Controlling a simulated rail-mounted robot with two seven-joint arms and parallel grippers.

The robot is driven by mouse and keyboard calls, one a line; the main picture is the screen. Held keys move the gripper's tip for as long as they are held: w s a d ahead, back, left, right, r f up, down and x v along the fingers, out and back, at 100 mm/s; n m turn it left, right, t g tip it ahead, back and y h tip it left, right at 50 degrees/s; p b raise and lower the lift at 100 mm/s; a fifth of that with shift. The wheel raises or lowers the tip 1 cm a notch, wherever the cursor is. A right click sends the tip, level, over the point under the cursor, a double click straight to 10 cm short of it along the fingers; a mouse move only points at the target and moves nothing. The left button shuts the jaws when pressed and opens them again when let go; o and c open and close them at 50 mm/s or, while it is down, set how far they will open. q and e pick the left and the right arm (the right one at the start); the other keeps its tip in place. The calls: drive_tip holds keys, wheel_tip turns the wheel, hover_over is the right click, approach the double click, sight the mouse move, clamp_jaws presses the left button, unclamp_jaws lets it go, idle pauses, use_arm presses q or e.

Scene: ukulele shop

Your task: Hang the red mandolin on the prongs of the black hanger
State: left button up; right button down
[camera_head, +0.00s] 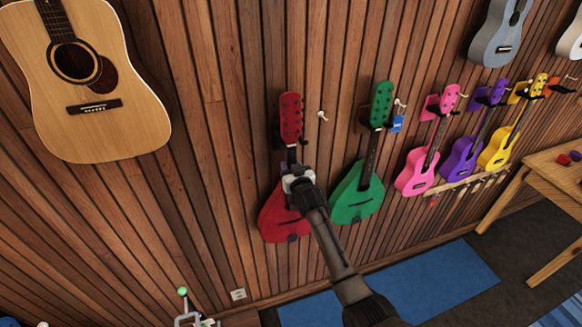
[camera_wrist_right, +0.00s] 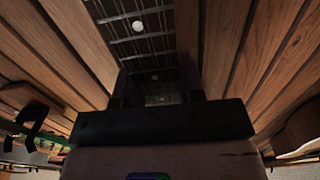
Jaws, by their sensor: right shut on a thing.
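The red mandolin (camera_head: 277,222) is upright against the wood-slat wall, headstock (camera_head: 291,112) up, in the head view. My right gripper (camera_head: 298,180) is shut on its neck, between headstock and body, and hides part of the neck and body. In the right wrist view the dark fretboard (camera_wrist_right: 140,28) runs between the fingers (camera_wrist_right: 160,88). Dark parts of the black hanger (camera_head: 276,134) show beside the neck just below the headstock. I cannot tell whether the headstock rests on the prongs. My left gripper is not in view.
A green mandolin (camera_head: 357,200) hangs close on the right, with a blue tag (camera_head: 397,124). Pink (camera_head: 417,172), purple (camera_head: 461,160) and yellow (camera_head: 497,147) ukuleles hang beyond it. A large guitar (camera_head: 90,125) hangs at left. A wooden table (camera_head: 555,170) stands at far right.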

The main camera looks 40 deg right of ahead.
drive_tip(key=shift+r, duration=0.2)
drive_tip(key=c, duration=0.8)
unclamp_jaws()
drive_tip(key=shift+w+d, duration=0.1)
drive_tip(key=shift+o, duration=0.8)
drive_tip(key=shift+f, duration=0.35)
drive_tip(key=shift+r, duration=0.15)
drive_tip(key=shift+s, duration=0.2)
